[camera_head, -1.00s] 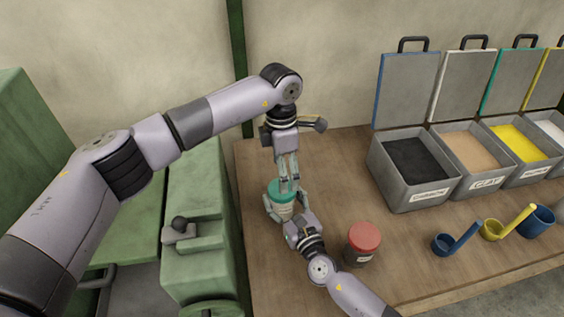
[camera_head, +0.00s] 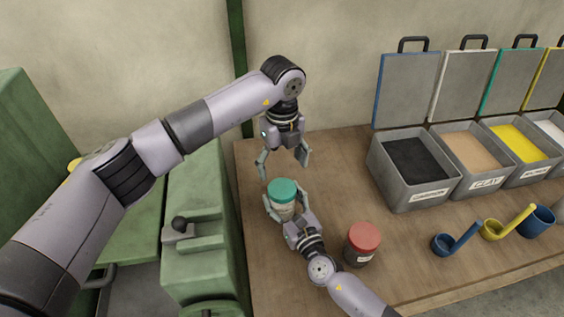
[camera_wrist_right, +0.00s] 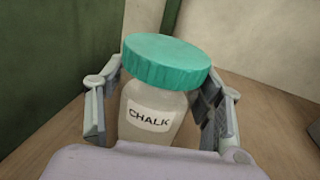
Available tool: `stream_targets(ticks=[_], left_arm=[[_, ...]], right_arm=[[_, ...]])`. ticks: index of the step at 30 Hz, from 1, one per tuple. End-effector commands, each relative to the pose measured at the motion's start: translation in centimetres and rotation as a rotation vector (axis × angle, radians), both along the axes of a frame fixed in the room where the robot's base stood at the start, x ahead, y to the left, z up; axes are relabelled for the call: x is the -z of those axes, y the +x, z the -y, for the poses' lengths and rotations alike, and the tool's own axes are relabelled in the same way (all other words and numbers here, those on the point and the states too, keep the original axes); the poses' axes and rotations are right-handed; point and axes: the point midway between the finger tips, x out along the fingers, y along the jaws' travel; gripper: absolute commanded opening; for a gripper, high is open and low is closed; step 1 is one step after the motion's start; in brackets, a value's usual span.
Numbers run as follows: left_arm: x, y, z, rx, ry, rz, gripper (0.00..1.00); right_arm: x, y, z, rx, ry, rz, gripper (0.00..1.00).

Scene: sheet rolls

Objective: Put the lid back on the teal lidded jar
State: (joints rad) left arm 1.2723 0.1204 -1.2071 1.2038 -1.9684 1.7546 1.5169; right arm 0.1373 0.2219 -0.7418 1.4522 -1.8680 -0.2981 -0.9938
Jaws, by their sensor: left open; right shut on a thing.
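The teal lidded jar (camera_head: 284,207) stands upright on the wooden bench, and its label reads CHALK in the right wrist view (camera_wrist_right: 150,112). My right gripper (camera_head: 279,213) is shut around the jar's body, one finger on each side. My left gripper (camera_head: 284,168) is open and empty, above and just behind the lid, apart from it.
A red-lidded jar (camera_head: 362,244) stands close to the right of my right gripper. Grey bins (camera_head: 409,195) with raised lids line the back right. Blue (camera_head: 445,245) and yellow (camera_head: 492,231) scoops and a blue cup (camera_head: 538,221) are at the right. Green machinery (camera_head: 200,255) borders the bench's left.

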Motion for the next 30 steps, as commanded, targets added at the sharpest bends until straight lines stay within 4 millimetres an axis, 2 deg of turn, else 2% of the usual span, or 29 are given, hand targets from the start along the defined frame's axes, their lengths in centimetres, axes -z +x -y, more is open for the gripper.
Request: stream_targets(ticks=[5, 17, 30], left_arm=[[-0.1, 0.0, 0.0, -0.065, 0.001, 0.003, 0.76], [0.5, 0.0, 0.0, -0.066, 0.002, 0.0, 0.76], [6.6, -0.1, 0.0, -0.065, 0.0, 0.0, 0.76]], right_arm=[[0.0, 0.0, 0.0, 0.0, 0.001, 0.0, 0.0], [0.0, 0.0, 0.0, 0.0, 0.001, 0.0, 0.0], [0.0, 0.0, 0.0, 0.0, 0.001, 0.0, 0.0]])
